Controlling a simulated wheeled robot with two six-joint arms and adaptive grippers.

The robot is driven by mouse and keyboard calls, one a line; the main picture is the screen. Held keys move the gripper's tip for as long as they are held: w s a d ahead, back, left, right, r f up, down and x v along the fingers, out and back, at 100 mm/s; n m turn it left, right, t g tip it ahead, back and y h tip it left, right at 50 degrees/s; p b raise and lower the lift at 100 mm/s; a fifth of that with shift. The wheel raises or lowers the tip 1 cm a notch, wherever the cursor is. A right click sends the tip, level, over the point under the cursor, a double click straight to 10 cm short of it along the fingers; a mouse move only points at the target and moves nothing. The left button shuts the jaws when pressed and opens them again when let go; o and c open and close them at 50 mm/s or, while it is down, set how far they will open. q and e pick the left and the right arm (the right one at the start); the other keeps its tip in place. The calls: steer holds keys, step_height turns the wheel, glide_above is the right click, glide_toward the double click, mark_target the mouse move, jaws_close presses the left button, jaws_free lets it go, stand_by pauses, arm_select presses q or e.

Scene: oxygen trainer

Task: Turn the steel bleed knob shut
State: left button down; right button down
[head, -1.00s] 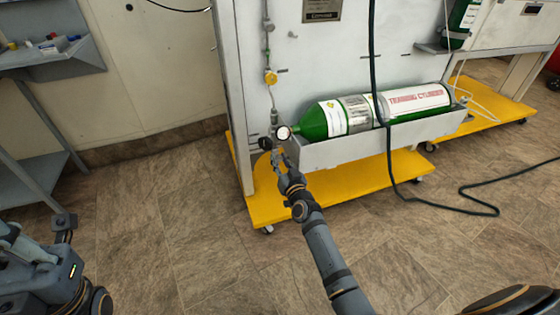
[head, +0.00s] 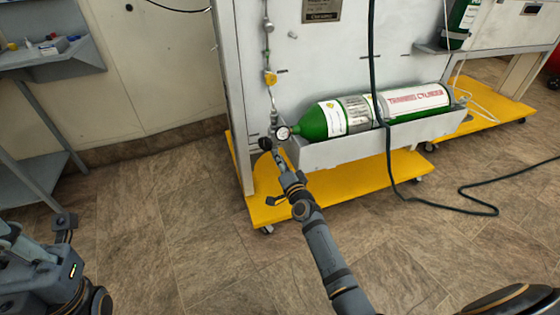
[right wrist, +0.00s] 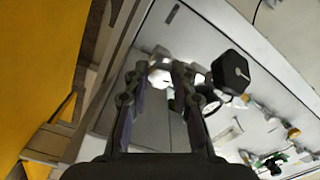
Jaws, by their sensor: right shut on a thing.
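My right gripper (head: 274,148) is at the lower left of the trainer panel, just below a round white-faced gauge (head: 283,132) and beside a black knob (head: 265,143). In the right wrist view its two fingers (right wrist: 157,78) are closed on a small bright steel part, which I take to be the steel bleed knob (right wrist: 158,72). The fingers hide much of it, and its turn position cannot be read. The black knob (right wrist: 231,72) stands to the right of the fingers, apart from them.
A green training cylinder (head: 314,123) lies in a grey trough (head: 345,150) right of the gauge. A yellow fitting (head: 270,78) sits on the line above. A dark hose (head: 388,160) hangs in front of the trough. The yellow base (head: 300,205) is below; the floor left is clear.

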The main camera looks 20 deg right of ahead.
steer(key=shift+f+m, duration=0.1)
steer(key=shift+m, duration=1.5)
steer(key=c, duration=1.1)
jaws_free()
steer(key=s, duration=1.2)
steer(key=shift+d, duration=0.25)
